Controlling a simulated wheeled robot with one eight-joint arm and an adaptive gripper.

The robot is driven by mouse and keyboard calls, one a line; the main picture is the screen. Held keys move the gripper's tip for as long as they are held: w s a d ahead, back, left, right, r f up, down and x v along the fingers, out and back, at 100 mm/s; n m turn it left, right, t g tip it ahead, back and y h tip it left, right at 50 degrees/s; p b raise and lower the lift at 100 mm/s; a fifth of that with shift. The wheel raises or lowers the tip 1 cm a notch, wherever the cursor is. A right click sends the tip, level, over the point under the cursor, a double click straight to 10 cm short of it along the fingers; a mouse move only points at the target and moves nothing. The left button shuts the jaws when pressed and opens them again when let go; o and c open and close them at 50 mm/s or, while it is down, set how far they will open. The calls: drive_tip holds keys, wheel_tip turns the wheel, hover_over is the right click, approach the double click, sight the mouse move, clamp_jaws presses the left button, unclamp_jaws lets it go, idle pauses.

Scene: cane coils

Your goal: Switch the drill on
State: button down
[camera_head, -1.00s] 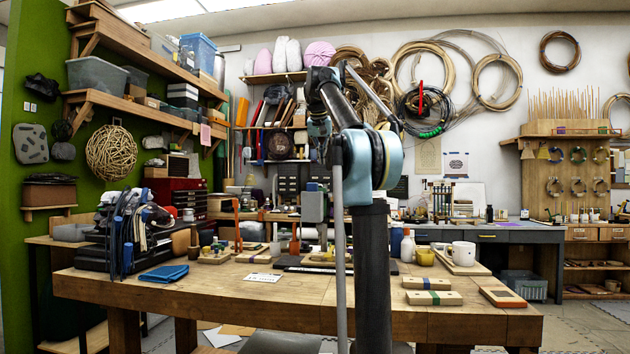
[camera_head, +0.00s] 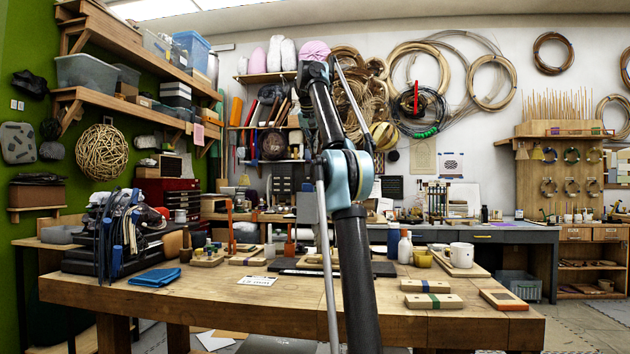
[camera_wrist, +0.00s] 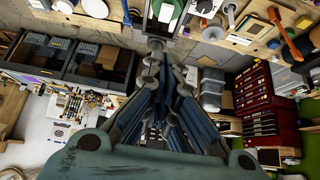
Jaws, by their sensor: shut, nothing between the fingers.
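A grey upright machine head (camera_head: 307,207), which looks like the bench drill, stands at the middle back of the wooden table, partly hidden behind my arm. In the wrist view a grey block with a green face (camera_wrist: 168,10) shows at the top edge, just beyond my fingertips; it looks like part of the same drill. I cannot make out its switch. My gripper (camera_wrist: 153,50) is shut and empty, its fingers pointing towards that block. I cannot tell whether they touch it. In the head view my gripper is hidden behind my arm.
The wooden table (camera_head: 210,300) is bare along its front left. Orange clamps (camera_head: 231,222) stand left of the drill.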

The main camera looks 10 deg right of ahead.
drive_tip(key=x, duration=1)
drive_tip(key=shift+s+f, duration=0.1)
drive_tip(key=shift+f, duration=0.35)
drive_tip(key=shift+s+a+f, duration=0.1)
drive_tip(key=shift+s+f, duration=0.1)
drive_tip(key=shift+f, duration=0.15)
drive_tip(key=shift+s+f, duration=0.1)
drive_tip(key=shift+f, duration=0.95)
drive_tip(key=shift+f, duration=0.1)
drive_tip(key=shift+s+a+f+t, duration=0.15)
drive_tip(key=shift+s+f+t, duration=0.1)
drive_tip(key=shift+t, duration=0.35)
drive_tip(key=shift+w, duration=0.15)
